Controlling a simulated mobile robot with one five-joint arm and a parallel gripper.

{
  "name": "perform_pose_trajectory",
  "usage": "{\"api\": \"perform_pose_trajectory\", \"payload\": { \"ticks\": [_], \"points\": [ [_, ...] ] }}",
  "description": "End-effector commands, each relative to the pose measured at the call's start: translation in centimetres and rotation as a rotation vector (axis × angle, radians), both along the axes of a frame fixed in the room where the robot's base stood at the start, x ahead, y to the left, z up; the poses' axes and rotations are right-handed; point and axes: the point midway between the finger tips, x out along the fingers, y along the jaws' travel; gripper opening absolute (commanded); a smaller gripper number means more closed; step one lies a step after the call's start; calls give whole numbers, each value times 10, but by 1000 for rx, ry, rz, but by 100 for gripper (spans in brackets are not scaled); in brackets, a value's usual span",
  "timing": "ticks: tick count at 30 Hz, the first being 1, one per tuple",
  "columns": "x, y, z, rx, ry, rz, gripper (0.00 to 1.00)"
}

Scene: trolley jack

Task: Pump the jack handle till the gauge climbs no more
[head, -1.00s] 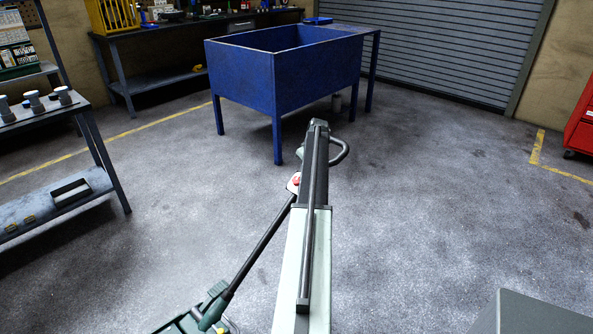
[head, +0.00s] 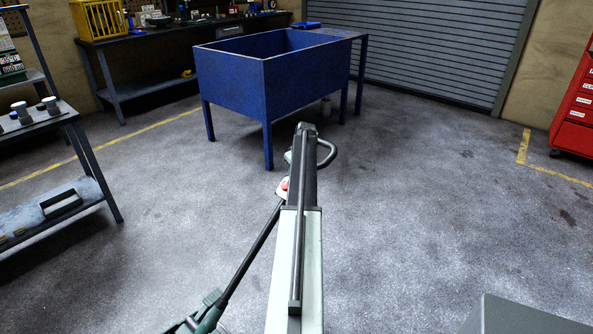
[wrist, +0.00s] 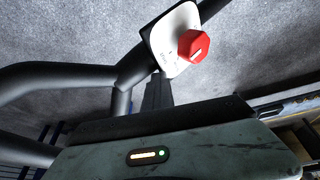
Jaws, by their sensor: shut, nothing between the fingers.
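The jack's dark green body (head: 205,318) shows at the lower left edge of the head view, cut off by the frame. Its black handle (head: 247,258) slants up to the right, with a white plate and red knob (head: 283,186) near the top. A black loop grip (head: 328,153) shows beyond my arm. In the wrist view, the red knob (wrist: 193,45) sits on the white plate (wrist: 165,30), beside the forked tubes (wrist: 60,78) of the handle. My gripper (wrist: 157,92) is shut and empty, close to the handle; I cannot tell if they touch. I cannot make out a gauge.
A blue bin on legs (head: 265,80) stands ahead. A metal shelf trolley (head: 90,190) is at the left, a workbench (head: 150,85) behind, and a red cabinet (head: 575,115) at the right. The grey floor (head: 430,190) on the right is clear.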

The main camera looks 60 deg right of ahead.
Motion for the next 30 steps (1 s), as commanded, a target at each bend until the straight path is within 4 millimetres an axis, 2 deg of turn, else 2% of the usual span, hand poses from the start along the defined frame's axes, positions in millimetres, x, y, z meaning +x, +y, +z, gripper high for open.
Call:
{"api": "perform_pose_trajectory", "payload": {
  "ticks": [1,3,9,11,14,30],
  "points": [
    [-2,1,22,3,-2,1,0],
    [-11,-5,39,1,-1,-1,0],
    [-33,-16,81,-2,0,-4,0],
    [-37,-18,88,-3,0,-3,0],
    [-41,-20,93,-4,0,-2,0],
    [-43,-20,90,-3,3,-3,0]
  ]
}}
